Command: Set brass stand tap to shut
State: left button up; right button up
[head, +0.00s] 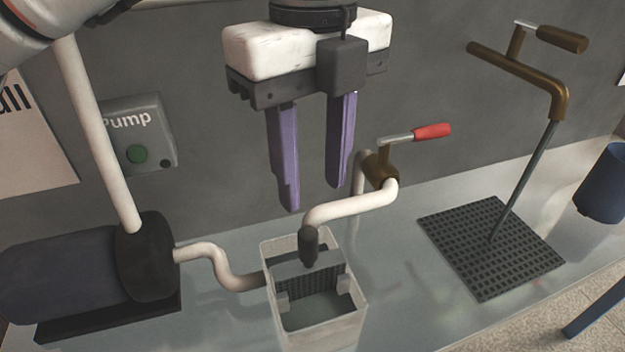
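The brass stand tap (510,66) is at the upper right. Its brown-gripped lever (562,39) points right, above the bend of the pipe. A thin grey stream (527,175) runs from its down-turned spout to a dark grate (490,248). My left gripper (313,197) hangs in the upper middle, well left of the brass tap, with its two purple fingers apart and nothing between them. My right gripper is not in view.
A red-handled valve (432,131) on a white pipe (350,206) stands just right of and below my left gripper, over a clear box (320,325). A pump (75,268) and its green-button panel (138,135) are left. A blue container (605,185) is far right.

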aim_at(573, 42)
jog(key=k, duration=1.5)
